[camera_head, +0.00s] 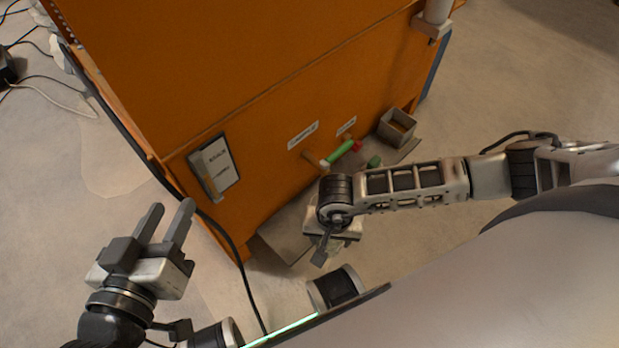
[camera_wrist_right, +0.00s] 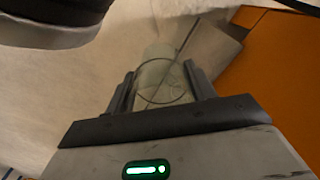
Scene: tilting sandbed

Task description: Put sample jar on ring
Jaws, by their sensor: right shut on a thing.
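The sample jar (camera_wrist_right: 158,72) is a pale, translucent cylinder between the two dark fingers of my right gripper (camera_wrist_right: 160,84) in the right wrist view. The fingers are shut on its sides. In the head view my right gripper (camera_head: 326,256) points down near the front edge of a grey ledge, and the arm largely hides the jar. A thin dark circle (camera_wrist_right: 138,88) and a thin straight line show across the jar; I cannot tell whether the circle is the ring or whether the jar touches it. My left gripper (camera_head: 172,208) is open and empty at the lower left.
An orange cabinet (camera_head: 230,90) stands behind the grey ledge (camera_head: 283,236). It carries a framed label (camera_head: 215,168), a green handle (camera_head: 340,152) and a red part (camera_head: 358,146). An open grey box (camera_head: 397,127) is at the right. A black cable (camera_head: 235,262) hangs between my arms.

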